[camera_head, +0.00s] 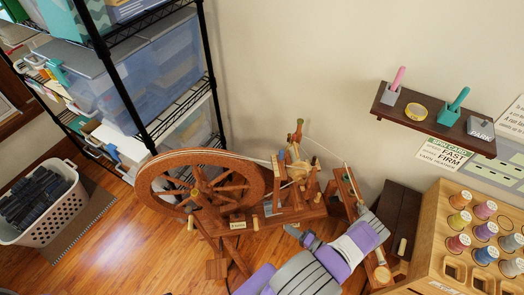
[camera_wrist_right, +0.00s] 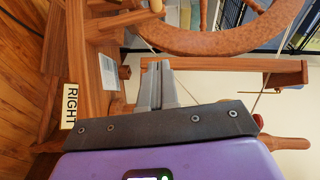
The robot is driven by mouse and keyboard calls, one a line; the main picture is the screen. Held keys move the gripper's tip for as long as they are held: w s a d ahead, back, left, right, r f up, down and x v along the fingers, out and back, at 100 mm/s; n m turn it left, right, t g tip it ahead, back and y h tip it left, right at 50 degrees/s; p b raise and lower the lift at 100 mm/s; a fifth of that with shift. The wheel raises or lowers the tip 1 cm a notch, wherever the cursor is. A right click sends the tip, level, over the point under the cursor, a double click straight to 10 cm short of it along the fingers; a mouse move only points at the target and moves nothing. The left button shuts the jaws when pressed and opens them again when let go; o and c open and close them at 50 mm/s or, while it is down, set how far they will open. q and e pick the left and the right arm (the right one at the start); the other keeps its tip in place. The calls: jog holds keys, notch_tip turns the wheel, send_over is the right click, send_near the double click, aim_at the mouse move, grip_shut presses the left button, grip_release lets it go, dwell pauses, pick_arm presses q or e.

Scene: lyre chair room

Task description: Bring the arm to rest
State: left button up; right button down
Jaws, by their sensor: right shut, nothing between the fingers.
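My right arm, purple and grey, comes up from the bottom middle of the head view. In the right wrist view the two grey fingers of my right gripper (camera_wrist_right: 158,72) are together and empty. The wheel's rim (camera_wrist_right: 225,38) shows above and right of the fingers there, with wooden parts close around them. I cannot tell whether the fingertips touch any wood. My left gripper is not in view.
A wire shelf with clear bins (camera_head: 150,75) stands at the left, beside a white basket (camera_head: 55,222). A wall shelf (camera_head: 410,115) and a wooden spool rack (camera_head: 432,225) are at the right. Bare wooden floor (camera_head: 120,255) shows at lower left.

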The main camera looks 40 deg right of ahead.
jog(key=w+a+r+n+g+y, duration=0.1)
jog(key=a+r+n+g+y, duration=0.3)
jog(key=a+g, duration=0.6)
jog(key=w+a+n+g+y, duration=0.25)
jog(key=a+g+y, duration=0.25)
jog(key=a, duration=0.8)
jog(key=a+r+n+g+h, duration=0.1)
jog(key=a+r+n+h, duration=0.4)
jog(key=r, duration=0.5)
jog(key=shift+a+n+h, duration=0.35)
jog(key=shift+a+h, duration=0.85)
jog(key=shift+a, duration=0.05)
